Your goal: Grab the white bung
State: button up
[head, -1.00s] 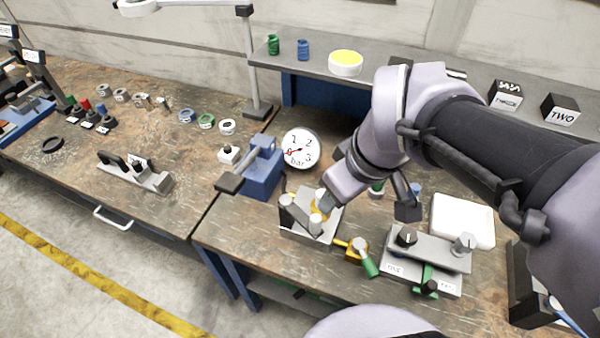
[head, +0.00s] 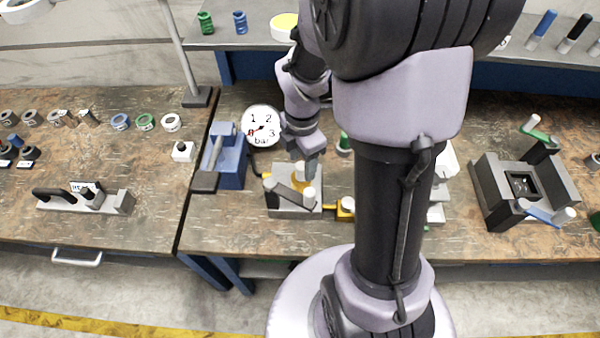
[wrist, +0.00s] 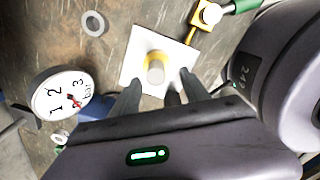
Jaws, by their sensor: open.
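The white bung (wrist: 155,73) is a short pale cylinder with a yellow collar behind it, over a pale plate (wrist: 132,82) in the wrist view. In the head view a pale cylinder (head: 309,195), probably the bung, stands at the front right of a small grey fixture (head: 287,210) with a dark bar and a yellow part. My gripper (wrist: 158,84) is open. Its two dark fingers point at the bung from either side, and nothing is held. In the head view my gripper (head: 312,172) is just above the fixture, and the fingertips are hard to make out.
A pressure gauge (head: 262,126) and a blue vise (head: 231,160) stand close on the left. A yellow valve (head: 346,207) sits right beside the fixture. A pale ring (wrist: 93,23) lies nearby. The bench in front is clear; my arm hides part of the right side.

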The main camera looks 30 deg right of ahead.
aim_at(302, 165)
jog(key=f, duration=0.1)
jog(key=f+b, duration=0.1)
jog(key=f, duration=0.1)
jog(key=f+b, duration=0.1)
jog(key=f, duration=0.1)
jog(key=shift+w+d, duration=0.25)
jog(key=shift+w, duration=0.1)
jog(key=shift+r, duration=0.2)
grip_shut()
